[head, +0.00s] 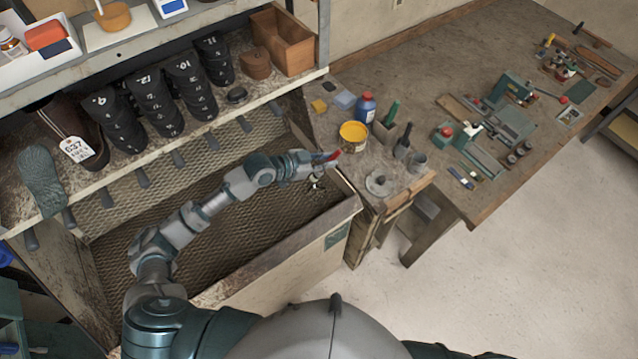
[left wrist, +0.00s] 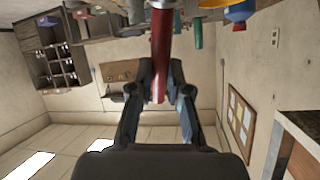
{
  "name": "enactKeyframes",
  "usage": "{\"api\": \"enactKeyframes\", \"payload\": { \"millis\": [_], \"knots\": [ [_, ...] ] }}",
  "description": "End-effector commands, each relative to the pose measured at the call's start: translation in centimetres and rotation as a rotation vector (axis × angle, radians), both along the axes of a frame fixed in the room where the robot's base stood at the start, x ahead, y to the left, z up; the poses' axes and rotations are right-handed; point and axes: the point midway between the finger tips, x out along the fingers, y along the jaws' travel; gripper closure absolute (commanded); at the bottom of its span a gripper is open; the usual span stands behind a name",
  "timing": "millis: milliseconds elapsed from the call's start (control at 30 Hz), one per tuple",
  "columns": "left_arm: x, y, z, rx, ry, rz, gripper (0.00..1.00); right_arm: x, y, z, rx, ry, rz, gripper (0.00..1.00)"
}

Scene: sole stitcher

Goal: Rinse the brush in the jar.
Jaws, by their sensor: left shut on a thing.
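My left gripper (head: 318,177) is at the right end of the wire-mesh bin, just short of the small bench top. It is shut on a red-handled tool (head: 326,158), likely the brush. The red handle (left wrist: 161,55) stands between the fingers in the left wrist view; its far end runs out of the top of that picture, so no bristles show there. Small vessels stand on the bench top: a yellow can (head: 353,136), a dark grey bottle-like vessel (head: 402,146) and a small grey pot (head: 418,161). I cannot tell which is the jar. My right gripper is out of view.
A blue bottle with a red cap (head: 366,107), a green upright item (head: 392,114) and a round grey lidded piece (head: 378,184) crowd the bench top (head: 345,178). The bin's front wall (head: 290,250) runs below my arm. The long workbench (head: 440,75) holds tools.

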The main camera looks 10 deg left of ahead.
Motion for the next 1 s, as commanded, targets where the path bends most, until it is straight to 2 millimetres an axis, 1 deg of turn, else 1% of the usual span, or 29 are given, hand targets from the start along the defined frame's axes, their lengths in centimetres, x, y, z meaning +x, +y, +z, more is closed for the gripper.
{"api": "enactKeyframes", "payload": {
  "millis": [400, 533, 667, 833, 1000],
  "knots": [
    [0.0, 0.0, 0.2, -0.001, -0.001, 0.0, 1.0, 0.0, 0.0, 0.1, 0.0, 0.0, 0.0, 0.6],
    [0.0, 0.0, 1.1, 0.0, -0.001, -0.001, 1.0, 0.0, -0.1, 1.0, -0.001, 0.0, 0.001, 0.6],
    [0.0, 0.0, 2.7, 0.0, -0.002, 0.0, 1.0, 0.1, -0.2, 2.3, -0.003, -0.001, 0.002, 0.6],
    [0.0, 0.0, 3.9, 0.001, -0.001, 0.0, 1.0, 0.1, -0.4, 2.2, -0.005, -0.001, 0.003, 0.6],
    [0.0, 0.0, 4.0, 0.0, 0.0, 0.0, 1.0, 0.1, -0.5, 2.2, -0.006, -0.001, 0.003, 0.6]
  ]
}}
